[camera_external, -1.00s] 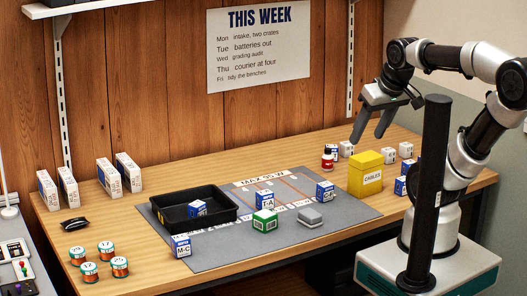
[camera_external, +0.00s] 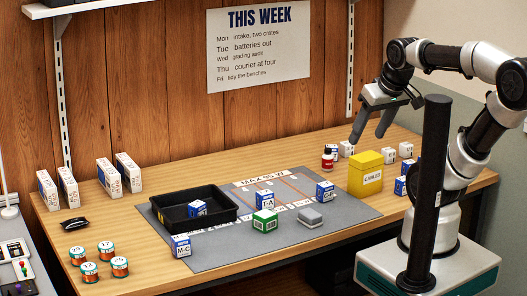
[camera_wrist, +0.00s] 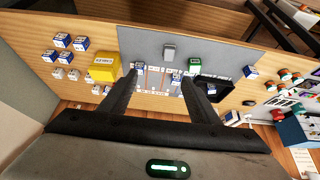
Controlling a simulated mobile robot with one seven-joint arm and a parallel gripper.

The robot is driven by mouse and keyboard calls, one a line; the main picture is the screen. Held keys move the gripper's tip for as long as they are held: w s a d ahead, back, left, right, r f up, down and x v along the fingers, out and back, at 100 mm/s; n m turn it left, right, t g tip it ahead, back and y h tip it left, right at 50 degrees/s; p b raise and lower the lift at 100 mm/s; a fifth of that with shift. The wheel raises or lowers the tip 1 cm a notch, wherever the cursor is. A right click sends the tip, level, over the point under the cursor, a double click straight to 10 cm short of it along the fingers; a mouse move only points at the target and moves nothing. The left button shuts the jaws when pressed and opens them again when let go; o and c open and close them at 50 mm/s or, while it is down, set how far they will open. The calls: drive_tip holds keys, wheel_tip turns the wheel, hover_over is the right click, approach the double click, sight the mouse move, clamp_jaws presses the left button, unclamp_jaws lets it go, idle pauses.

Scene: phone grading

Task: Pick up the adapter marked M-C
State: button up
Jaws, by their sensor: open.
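The adapter marked M-C (camera_external: 181,246) is a blue and white box. It stands upright at the front-left edge of the grey mat, in front of the black tray (camera_external: 228,218). In the wrist view a blue and white box beside the tray, probably the same one (camera_wrist: 250,72), is small and its label unreadable. My gripper (camera_external: 369,137) is open and empty, high above the right part of the bench, far to the right of M-C. Its two fingers (camera_wrist: 163,74) reach into the wrist view with nothing between them.
The tray holds another blue box (camera_external: 197,209). A T-A box (camera_external: 264,200), a green box (camera_external: 264,221), a grey block (camera_external: 310,217) and another blue box (camera_external: 325,191) are on the mat. A yellow CABLES box (camera_external: 366,176) stands at right. Several round tubs (camera_external: 90,272) stand left of M-C.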

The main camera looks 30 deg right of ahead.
drive_tip(key=w+a+r+g+y+p, duration=0.15)
drive_tip(key=w+a+r, duration=0.35)
drive_tip(key=w+a, duration=0.7)
drive_tip(key=g+h, duration=0.2)
drive_tip(key=g, duration=0.2)
hover_over(181, 238)
drive_tip(key=shift+y, duration=0.25)
wheel_tip(181, 238, down, 27)
drive_tip(key=shift+w, duration=0.15)
drive_tip(key=shift+f+b, duration=0.55)
drive_tip(key=shift+f, duration=2.4)
drive_tip(key=shift+s, duration=0.2)
drive_tip(key=c, duration=1.1)
